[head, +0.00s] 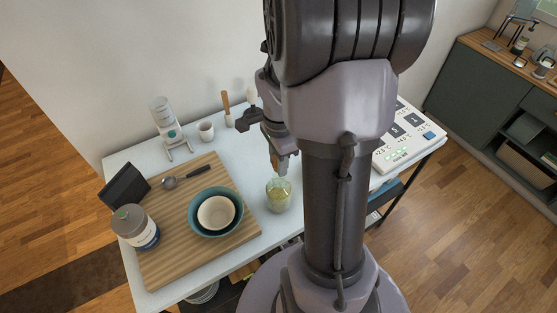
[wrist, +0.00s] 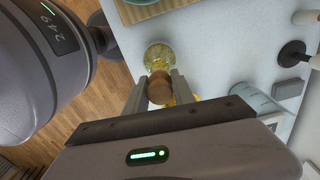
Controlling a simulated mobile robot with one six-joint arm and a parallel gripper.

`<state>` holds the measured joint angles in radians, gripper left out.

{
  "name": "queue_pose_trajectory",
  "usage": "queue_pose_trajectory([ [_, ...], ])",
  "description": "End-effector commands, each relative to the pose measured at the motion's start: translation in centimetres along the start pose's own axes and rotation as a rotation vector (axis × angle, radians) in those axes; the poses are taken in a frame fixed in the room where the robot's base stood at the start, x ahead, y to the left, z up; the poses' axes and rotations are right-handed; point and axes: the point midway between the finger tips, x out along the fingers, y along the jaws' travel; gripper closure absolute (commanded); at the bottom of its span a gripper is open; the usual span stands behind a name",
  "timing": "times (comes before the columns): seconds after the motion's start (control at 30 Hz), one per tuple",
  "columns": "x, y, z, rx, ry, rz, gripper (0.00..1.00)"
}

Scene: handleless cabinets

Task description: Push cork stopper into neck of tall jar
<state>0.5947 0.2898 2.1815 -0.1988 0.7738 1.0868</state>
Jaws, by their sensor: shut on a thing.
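A clear glass jar (head: 278,195) with yellowish contents stands on the white table, right of the wooden board. It also shows in the wrist view (wrist: 159,54), just past my fingertips. My gripper (head: 280,160) is above the jar, pointing down. In the wrist view, my gripper (wrist: 160,88) is shut on a brown cork stopper (wrist: 160,92), held between the two fingers. The cork looks apart from the jar in the head view, with a small gap above the rim. The jar's neck opening is not clear. My arm hides part of the table behind.
A wooden board (head: 168,252) holds nested bowls (head: 216,213), a lidded container (head: 135,227) and a ladle (head: 185,177). A panel (head: 402,140) is at right.

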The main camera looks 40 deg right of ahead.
Motion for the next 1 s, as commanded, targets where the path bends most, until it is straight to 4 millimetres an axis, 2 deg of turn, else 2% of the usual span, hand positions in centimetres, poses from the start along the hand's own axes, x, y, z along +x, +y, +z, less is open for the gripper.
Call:
queue_pose_trajectory([
  [0.03,1.15,0.01,0.0,0.0,0.0,0.0,1.0],
  [0.17,1.88,0.01,0.0,0.0,0.0,0.0,1.0],
  [1.0,1.72,-0.01,0.0,0.0,0.0,0.0,1.0],
])
